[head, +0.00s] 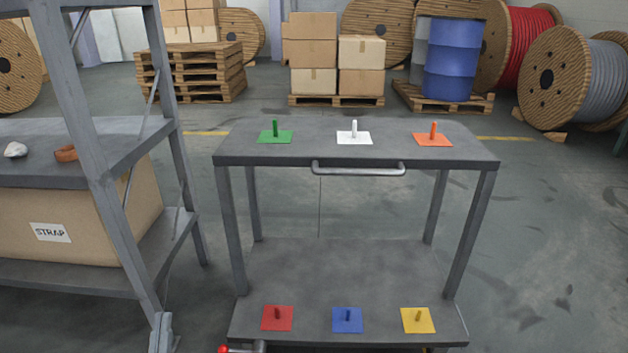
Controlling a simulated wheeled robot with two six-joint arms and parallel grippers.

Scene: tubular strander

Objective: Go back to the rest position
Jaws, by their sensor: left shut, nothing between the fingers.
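My left gripper (161,334) shows at the bottom edge, left of the cart, in front of the shelf rack's front leg. Its fingers are shut and empty. Only its tip end is in the picture. My right gripper is out of view. The grey two-level cart (300,158) stands ahead, apart from the gripper. Its top bears a green plate (275,137), a white plate (354,137) and an orange plate (433,139), each with an upright peg.
The grey rack (85,130) at left holds a carton (110,215) labelled STRAP, a pale lump (15,149) and an orange-brown ring (66,154). Behind are pallets, boxes, a blue drum (452,60) and cable reels. A red knob (223,349) shows at the bottom. Floor right of the cart is clear.

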